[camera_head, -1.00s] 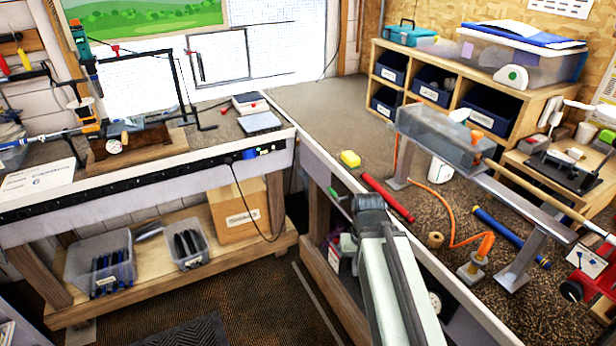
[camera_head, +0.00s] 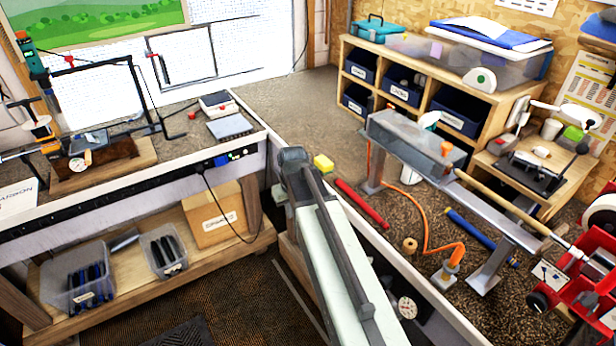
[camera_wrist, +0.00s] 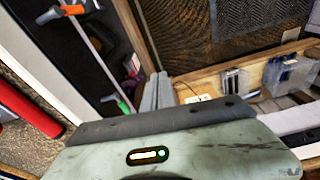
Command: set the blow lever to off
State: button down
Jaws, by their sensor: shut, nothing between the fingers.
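No lever is clearly marked as the blow lever. The likeliest is an upright orange handle (camera_head: 455,256) on a small grey block on the right bench, joined to an orange hose (camera_head: 427,230). Its on or off setting cannot be read. My arm rises from the bottom of the head view, its top left of the yellow sponge and well left of the orange handle. My gripper (camera_wrist: 157,92) appears in the wrist view as two grey fingers close together, empty, above the gap by the bench edge. The orange handle on the block cannot be made out in the wrist view.
A red tube (camera_head: 362,204), yellow sponge (camera_head: 323,163) and blue grip (camera_head: 470,228) lie on the right bench. A green-handled tool (camera_wrist: 123,105) hangs near the bench edge.

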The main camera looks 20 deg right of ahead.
jog(key=w+d+r+n+t+p, duration=0.1)
jog(key=w+d+r+t+p, duration=0.1)
jog(key=w+d+r+p, duration=0.55)
jog(key=d+b+x, duration=0.1)
jog(key=b+x, duration=0.3)
jog(key=b, duration=0.1)
jog(key=d+b+x, duration=0.1)
jog(key=b+x, duration=0.4)
jog(key=b, duration=0.1)
jog(key=d+b+x, duration=0.1)
jog(key=b+x, duration=0.3)
jog(key=b, duration=0.1)
jog(key=shift+w+f+b, duration=0.25)
jog(key=shift+w+b, duration=0.15)
jog(key=shift+w, duration=0.1)
jog(key=shift+d+f, duration=0.1)
jog(key=shift+f, duration=0.05)
